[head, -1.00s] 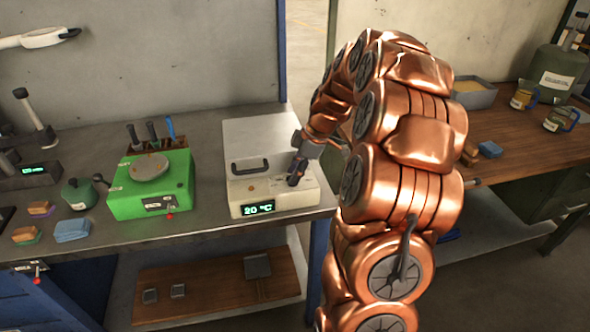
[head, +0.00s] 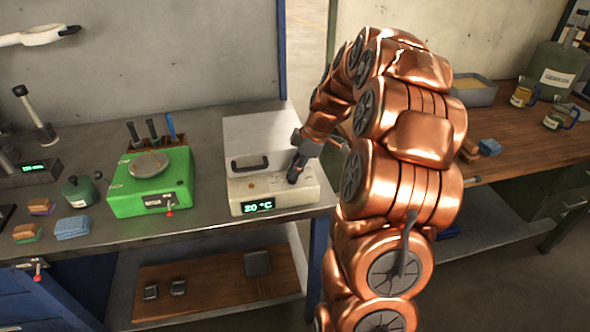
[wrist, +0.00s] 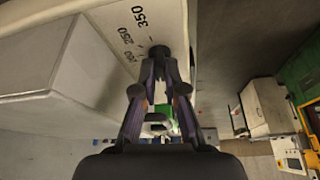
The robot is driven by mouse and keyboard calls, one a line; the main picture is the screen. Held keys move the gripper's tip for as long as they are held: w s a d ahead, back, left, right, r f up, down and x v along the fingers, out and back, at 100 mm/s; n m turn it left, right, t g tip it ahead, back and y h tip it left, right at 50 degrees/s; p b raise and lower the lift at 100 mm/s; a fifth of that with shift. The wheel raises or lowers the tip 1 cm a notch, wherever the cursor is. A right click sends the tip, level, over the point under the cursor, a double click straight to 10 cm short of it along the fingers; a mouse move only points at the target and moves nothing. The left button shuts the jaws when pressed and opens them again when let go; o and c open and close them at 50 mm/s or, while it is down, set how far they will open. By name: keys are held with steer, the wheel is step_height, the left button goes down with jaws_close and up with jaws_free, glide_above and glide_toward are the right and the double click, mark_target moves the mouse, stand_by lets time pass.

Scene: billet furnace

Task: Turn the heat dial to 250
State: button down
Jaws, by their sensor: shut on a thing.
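The white billet furnace (head: 240,190) stands on the grey bench, with its display (head: 258,207) reading 20 °C. My gripper (head: 294,178) points down onto the right side of the furnace's top front. In the wrist view, my gripper (wrist: 160,62) is shut on the dark heat dial (wrist: 160,51), its fingertips meeting at it. The dial's pointer is not readable. In the head view, my gripper covers the dial.
The furnace's white lid with its dark handle (head: 250,164) lies left of my gripper. A green device (head: 150,195) with a round plate stands further left. A wooden bench (head: 530,135) with jugs is at the right, behind my arm.

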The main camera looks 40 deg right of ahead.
steer(key=shift+f, duration=0.1)
